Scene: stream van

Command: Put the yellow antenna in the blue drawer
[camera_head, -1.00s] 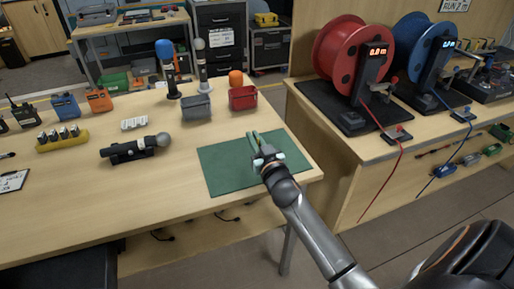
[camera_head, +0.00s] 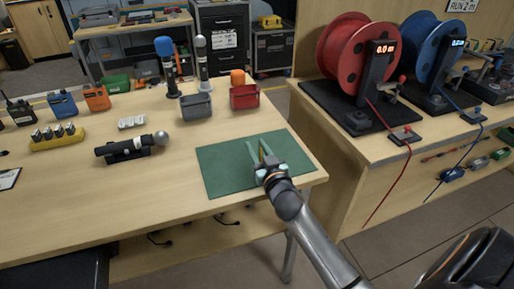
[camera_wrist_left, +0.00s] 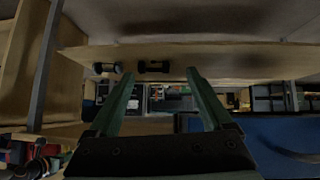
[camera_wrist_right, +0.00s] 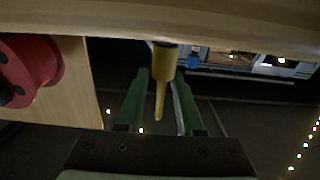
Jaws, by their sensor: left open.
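A yellow tapered piece, seemingly the antenna (camera_wrist_right: 160,85), shows between the fingers of my right gripper (camera_wrist_right: 160,75), thin end toward the camera and thicker end past the tips. Gaps show on both sides of it, so the fingers look apart. In the head view my right gripper (camera_head: 257,143) is over the green mat (camera_head: 215,165). My left gripper (camera_wrist_left: 160,75) is open and empty in its wrist view and outside the head view. No blue drawer is clearly recognisable. A broad blue surface (camera_wrist_left: 285,145) shows in the left wrist view; I cannot tell what it is.
A red cable reel (camera_head: 345,45) and a blue reel (camera_head: 420,40) stand on the right bench.

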